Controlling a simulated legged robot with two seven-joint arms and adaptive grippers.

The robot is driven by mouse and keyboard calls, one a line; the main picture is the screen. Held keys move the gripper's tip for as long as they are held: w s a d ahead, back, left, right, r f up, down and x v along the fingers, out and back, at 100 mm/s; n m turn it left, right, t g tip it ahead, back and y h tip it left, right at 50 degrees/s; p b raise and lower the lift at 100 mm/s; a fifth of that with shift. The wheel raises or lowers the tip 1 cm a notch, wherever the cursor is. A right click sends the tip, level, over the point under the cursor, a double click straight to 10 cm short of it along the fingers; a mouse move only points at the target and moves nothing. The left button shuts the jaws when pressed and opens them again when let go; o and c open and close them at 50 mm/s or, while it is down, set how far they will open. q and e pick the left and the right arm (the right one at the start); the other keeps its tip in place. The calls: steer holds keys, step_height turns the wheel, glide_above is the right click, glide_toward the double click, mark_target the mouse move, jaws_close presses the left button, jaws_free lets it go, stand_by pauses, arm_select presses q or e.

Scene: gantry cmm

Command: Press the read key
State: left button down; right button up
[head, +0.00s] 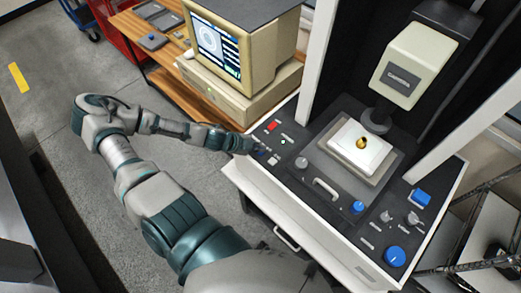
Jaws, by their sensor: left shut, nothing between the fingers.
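The white gantry machine (240,186) has a dark control panel along its front left edge. I cannot read the key labels, so I cannot tell which is the read key. My left gripper (257,146) is shut and empty. It points at the panel's left end, just below the red key, close to the small keys. Whether it touches a key is too small to tell. My right gripper is out of view.
A beige computer monitor (216,45) stands on a wooden bench behind the panel. A white block with a gold part (362,143) sits under the probe head (405,75).

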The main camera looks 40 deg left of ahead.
arm_select(q)
steer(key=shift+r, duration=0.45)
step_height(320, 180, up, 5)
steer(key=p, duration=0.5)
stand_by(0.8)
